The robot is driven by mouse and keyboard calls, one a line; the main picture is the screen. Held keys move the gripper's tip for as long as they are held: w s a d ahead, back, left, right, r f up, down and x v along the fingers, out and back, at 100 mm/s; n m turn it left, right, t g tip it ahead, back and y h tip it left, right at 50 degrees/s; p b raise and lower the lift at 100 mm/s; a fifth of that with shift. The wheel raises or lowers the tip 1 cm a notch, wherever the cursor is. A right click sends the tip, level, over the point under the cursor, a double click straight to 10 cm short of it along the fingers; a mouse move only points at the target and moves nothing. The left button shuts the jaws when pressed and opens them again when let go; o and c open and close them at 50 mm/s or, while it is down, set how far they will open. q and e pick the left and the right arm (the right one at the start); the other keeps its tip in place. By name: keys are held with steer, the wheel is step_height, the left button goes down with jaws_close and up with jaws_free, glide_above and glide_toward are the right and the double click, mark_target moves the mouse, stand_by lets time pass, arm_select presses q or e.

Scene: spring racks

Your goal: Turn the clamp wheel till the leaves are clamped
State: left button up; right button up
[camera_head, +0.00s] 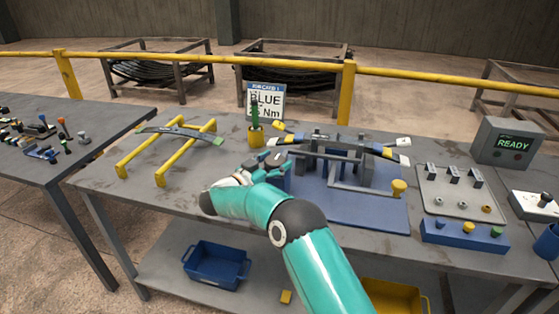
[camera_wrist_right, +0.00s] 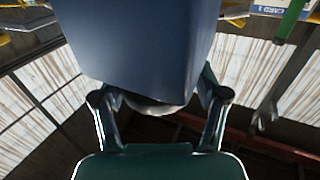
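The clamp fixture (camera_head: 335,160) is a grey frame on a blue base plate (camera_head: 360,212) on the bench. Dark leaves run through it, with ends that carry yellow, blue and white markings (camera_head: 398,150). A yellow round knob (camera_head: 398,187) stands at the right of the base. I cannot make out the clamp wheel clearly. My right gripper (camera_head: 247,173) is at the left side of the fixture. In the right wrist view a large dark blue block hides its fingertips, and a pale rounded edge (camera_wrist_right: 150,106) shows below that block. Whether the fingers hold anything is hidden. My left gripper is out of view.
Yellow rails (camera_head: 143,165) carry a leaf at left. A READY box (camera_head: 507,143), a tray (camera_head: 463,190) and a blue button box (camera_head: 465,234) are at right.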

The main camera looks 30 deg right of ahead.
steer(key=shift+o, duration=1)
steer(key=shift+a, duration=0.1)
steer(key=shift+d, duration=0.2)
steer(key=shift+a+r, duration=0.1)
steer(key=v, duration=1.2)
